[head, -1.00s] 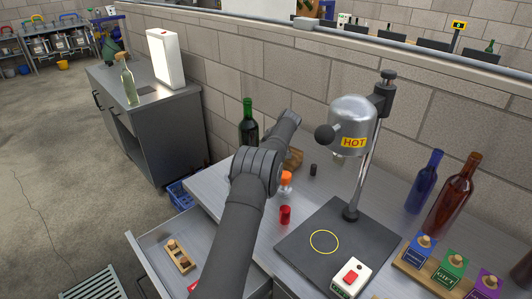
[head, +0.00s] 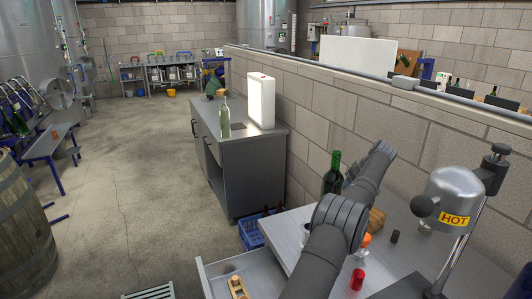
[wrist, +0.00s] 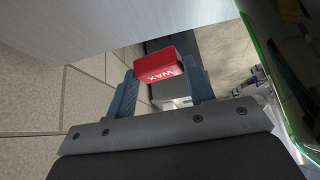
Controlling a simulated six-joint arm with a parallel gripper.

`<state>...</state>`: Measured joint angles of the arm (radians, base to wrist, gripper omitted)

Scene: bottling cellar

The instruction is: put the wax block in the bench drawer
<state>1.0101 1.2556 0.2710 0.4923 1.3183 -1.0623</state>
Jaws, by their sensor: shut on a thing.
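The wax block (wrist: 157,72), red with white WAX lettering, is between the two blue-grey fingers of my gripper (wrist: 163,90) in the wrist view. The gripper is shut on it. A pale bench surface lies close past the block, at the top of that view. In the head view my arm reaches over the bench, and neither the gripper nor the block can be made out. The bench drawer (head: 206,281) is pulled open at the bottom of the head view. A wooden piece with knobs (head: 238,287) lies in it; the front part is cut off.
On the bench stand a dark green bottle (head: 332,175), a red cap-like piece (head: 357,280) and a small black cylinder (head: 395,236). A heater marked HOT (head: 452,196) stands at the right. A blue crate (head: 250,235) is on the floor behind the drawer. Open floor lies left.

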